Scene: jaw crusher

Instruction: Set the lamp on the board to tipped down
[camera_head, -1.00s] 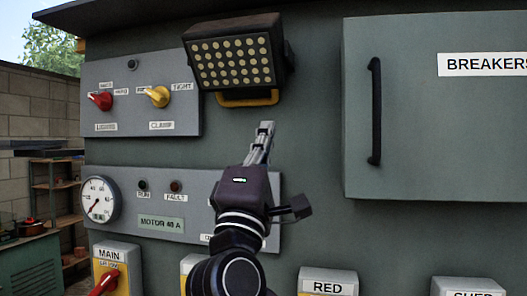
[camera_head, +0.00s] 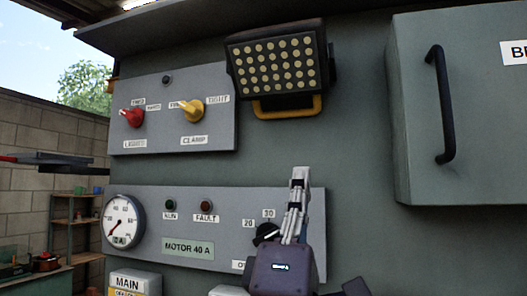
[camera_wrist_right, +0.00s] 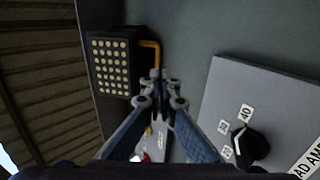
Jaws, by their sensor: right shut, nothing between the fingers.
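The lamp (camera_head: 276,62) is a dark box with rows of pale round LEDs, mounted high on the grey board (camera_head: 358,130). A yellow handle bar (camera_head: 290,108) runs under its lower edge. The lamp face looks outward, tilted slightly down. My right gripper (camera_head: 300,172) is shut and empty, pointing up, below the handle and apart from it in the head view. In the right wrist view the lamp (camera_wrist_right: 111,66) and its yellow handle (camera_wrist_right: 152,55) lie beyond the shut fingertips (camera_wrist_right: 155,75). My left gripper is not in view.
A panel with a red knob (camera_head: 132,117) and a yellow knob (camera_head: 192,110) is left of the lamp. A lower panel has a gauge (camera_head: 123,222) and a black dial (camera_head: 266,234) beside my gripper. A breaker cabinet (camera_head: 480,120) with a black handle juts out at right.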

